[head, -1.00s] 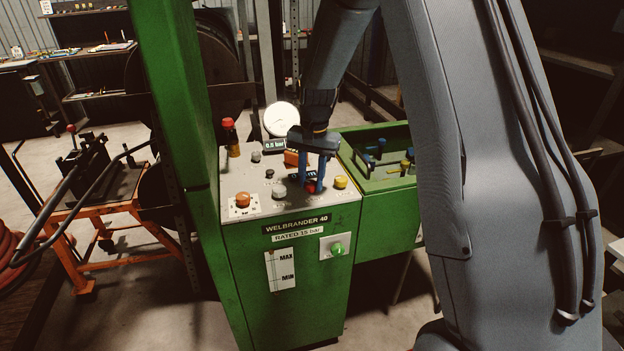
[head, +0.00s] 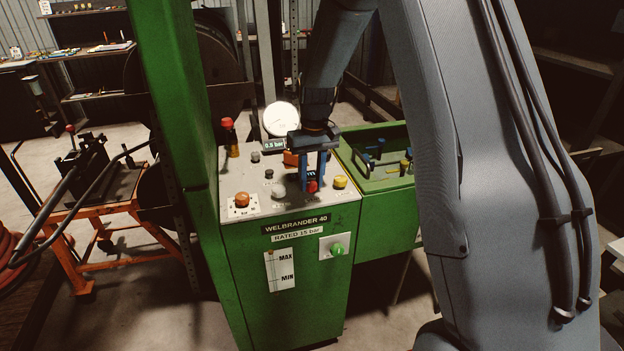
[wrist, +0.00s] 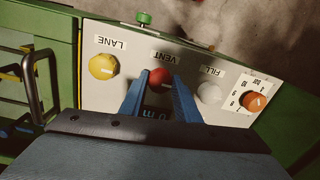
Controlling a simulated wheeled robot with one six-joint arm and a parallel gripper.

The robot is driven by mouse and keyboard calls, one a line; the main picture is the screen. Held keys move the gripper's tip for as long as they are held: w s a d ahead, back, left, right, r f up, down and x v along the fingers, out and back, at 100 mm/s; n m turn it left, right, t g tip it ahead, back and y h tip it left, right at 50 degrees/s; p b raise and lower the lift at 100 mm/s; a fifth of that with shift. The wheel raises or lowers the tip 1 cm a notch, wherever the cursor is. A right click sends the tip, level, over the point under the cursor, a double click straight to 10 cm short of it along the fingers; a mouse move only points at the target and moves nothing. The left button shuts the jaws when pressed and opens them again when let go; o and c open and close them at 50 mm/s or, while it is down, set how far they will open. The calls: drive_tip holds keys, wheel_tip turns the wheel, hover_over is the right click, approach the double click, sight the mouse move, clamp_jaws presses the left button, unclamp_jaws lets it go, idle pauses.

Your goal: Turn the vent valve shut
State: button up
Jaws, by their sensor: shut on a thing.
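The vent valve is a red knob (head: 312,186) on the sloping pale panel of the green machine. In the wrist view the red knob (wrist: 159,77) sits by the label VENT (wrist: 161,57). My gripper (wrist: 160,84) has its blue fingers on either side of the knob and is shut on it. In the head view my gripper (head: 313,188) reaches down from above onto the knob. The fingers hide part of the knob, and I cannot tell its turned angle.
A yellow LANE knob (wrist: 103,66) and a pale FILL knob (wrist: 209,93) flank the vent knob closely. An orange dial (wrist: 255,102) stands beyond. A round gauge (head: 281,119) and a small bar readout (head: 275,145) stand at the panel's back. A green tray (head: 375,187) adjoins on the right.

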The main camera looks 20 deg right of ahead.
sight(313, 182)
idle(0.4)
drive_tip(key=shift+r, duration=0.1)
drive_tip(key=o, duration=1)
drive_tip(key=shift+o, duration=0.2)
drive_tip(key=shift+d+r+b, duration=0.2)
drive_tip(key=shift+r+b, duration=0.95)
drive_tip(key=shift+r, duration=2.7)
